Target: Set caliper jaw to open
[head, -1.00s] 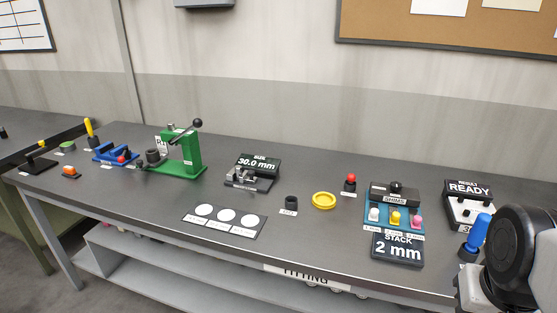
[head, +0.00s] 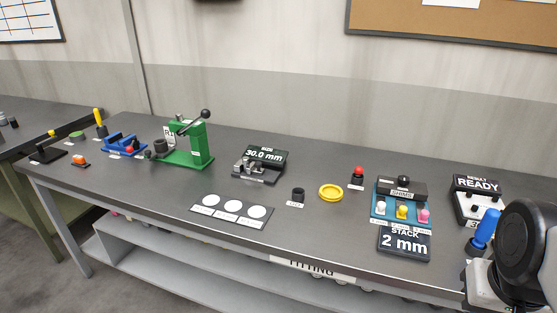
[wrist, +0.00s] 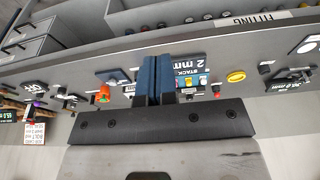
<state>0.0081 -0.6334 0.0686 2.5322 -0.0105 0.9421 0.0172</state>
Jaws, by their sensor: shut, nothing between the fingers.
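The caliper (head: 253,172) is a small grey metal device on a black base, on the bench left of centre in the head view. Its display (head: 266,154) reads 30.0 mm. It also shows at the right side of the wrist view (wrist: 290,76). The position of its jaw is too small to make out. My gripper (wrist: 154,62) shows in the wrist view with its dark blue fingers together and nothing between them. It is well away from the caliper, nearer the stack display (wrist: 190,68). In the head view only part of my arm shows, at the lower right.
A green press (head: 188,146) and blue vise (head: 124,144) stand left of the caliper. A black cup (head: 298,195), yellow ring (head: 330,192) and red-topped part (head: 357,176) lie to its right, then the shim station (head: 402,188). A white-circled mat (head: 231,207) lies in front.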

